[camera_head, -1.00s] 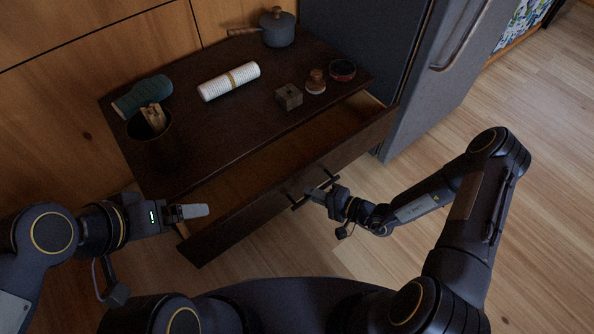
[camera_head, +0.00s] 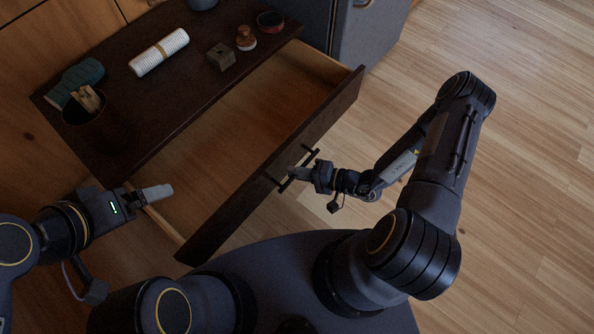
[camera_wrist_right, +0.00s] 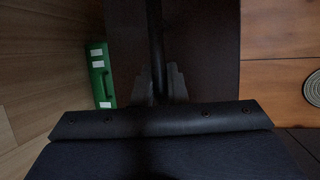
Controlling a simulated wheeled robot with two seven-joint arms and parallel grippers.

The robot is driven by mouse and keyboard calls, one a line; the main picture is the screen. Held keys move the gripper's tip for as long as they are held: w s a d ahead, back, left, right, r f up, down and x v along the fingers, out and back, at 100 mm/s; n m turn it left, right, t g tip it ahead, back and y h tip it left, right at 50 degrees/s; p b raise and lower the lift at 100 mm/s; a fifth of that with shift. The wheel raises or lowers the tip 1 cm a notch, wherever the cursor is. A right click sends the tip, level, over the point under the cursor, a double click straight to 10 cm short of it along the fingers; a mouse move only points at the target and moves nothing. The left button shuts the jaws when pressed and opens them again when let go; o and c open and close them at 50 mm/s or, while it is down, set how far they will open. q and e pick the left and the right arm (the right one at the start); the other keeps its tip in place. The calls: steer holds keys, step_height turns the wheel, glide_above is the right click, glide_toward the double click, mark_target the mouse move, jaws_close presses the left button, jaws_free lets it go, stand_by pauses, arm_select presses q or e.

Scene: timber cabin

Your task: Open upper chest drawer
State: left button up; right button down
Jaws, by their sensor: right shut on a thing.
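The dark wooden chest (camera_head: 120,140) stands at the upper left in the head view. Its upper drawer (camera_head: 313,137) is pulled well out, and the part of its interior that shows looks empty. My right gripper (camera_head: 298,173) is shut on the bar handle (camera_head: 312,153) on the drawer front. The right wrist view shows the dark handle bar (camera_wrist_right: 154,45) between the fingers (camera_wrist_right: 159,86). My left gripper (camera_head: 156,193) is by the left side of the drawer, with its fingers near the drawer's side wall. I cannot tell whether its fingers are apart.
On the chest top are a white roll (camera_head: 158,52), a teal item (camera_head: 76,82), a dark pot with sticks (camera_head: 86,108), a small block (camera_head: 221,57), a wooden-topped jar (camera_head: 246,39) and a round dish (camera_head: 270,21). A grey fridge (camera_head: 365,35) stands behind right. Floor at right is clear.

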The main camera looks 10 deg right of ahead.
steer(key=c, duration=1.5)
jaws_free()
steer(key=shift+w, duration=0.1)
steer(key=shift+o, duration=0.2)
steer(key=shift+d, duration=0.1)
steer(key=p+v, duration=0.1)
steer(key=v, duration=0.6)
steer(key=shift+s+d, duration=0.25)
steer(key=shift+d, duration=0.05)
